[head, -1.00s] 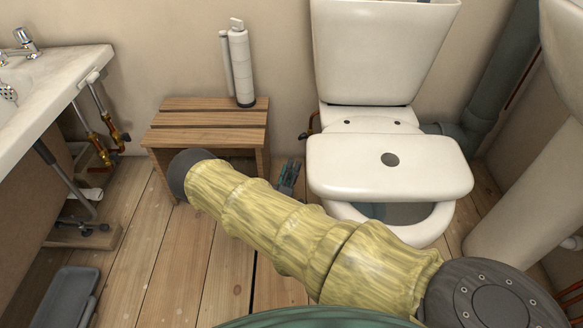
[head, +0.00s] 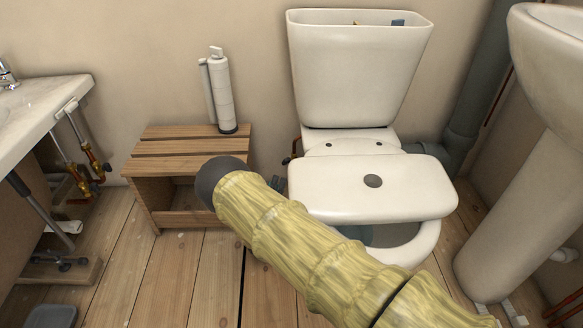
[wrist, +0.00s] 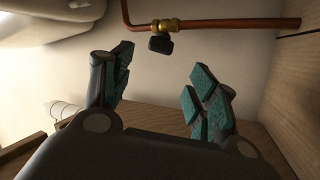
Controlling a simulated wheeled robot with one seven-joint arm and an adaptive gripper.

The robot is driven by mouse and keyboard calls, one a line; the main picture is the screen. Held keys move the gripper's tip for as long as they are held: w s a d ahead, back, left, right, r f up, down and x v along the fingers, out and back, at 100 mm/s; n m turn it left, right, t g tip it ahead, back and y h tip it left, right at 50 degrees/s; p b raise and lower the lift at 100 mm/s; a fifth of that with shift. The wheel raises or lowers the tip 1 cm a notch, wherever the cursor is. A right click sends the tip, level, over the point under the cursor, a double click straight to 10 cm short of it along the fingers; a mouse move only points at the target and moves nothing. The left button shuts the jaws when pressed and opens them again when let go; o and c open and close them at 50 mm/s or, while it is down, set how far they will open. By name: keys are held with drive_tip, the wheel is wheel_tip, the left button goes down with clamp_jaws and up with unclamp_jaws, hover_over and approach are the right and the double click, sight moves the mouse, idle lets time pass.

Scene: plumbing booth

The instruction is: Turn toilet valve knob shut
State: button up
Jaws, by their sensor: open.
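The toilet valve knob (wrist: 160,44) is a small dark handle under a brass fitting on a copper pipe (wrist: 235,24), seen in the wrist view above and between my fingers. My gripper (wrist: 160,88) is open with green-padded fingers, and nothing is between them. The knob lies beyond the fingertips, apart from them. In the head view, the toilet (head: 343,170) stands against the back wall, and a bit of copper pipe shows at its left side (head: 293,150). My arm hides most of my gripper there, and the knob is not clear.
The cistern lid (head: 372,200) lies across the bowl. A basin pedestal (head: 515,215) stands at right, a counter (head: 35,120) at left.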

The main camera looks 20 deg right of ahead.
sight(283, 164)
drive_tip(key=b+x, duration=0.3)
drive_tip(key=x, duration=0.4)
drive_tip(key=shift+w+d+b, duration=0.2)
drive_tip(key=shift+d+b, duration=0.1)
drive_tip(key=shift+b, duration=0.05)
drive_tip(key=shift+w+d+r, duration=0.35)
drive_tip(key=shift+w, duration=0.2)
drive_tip(key=c, duration=1)
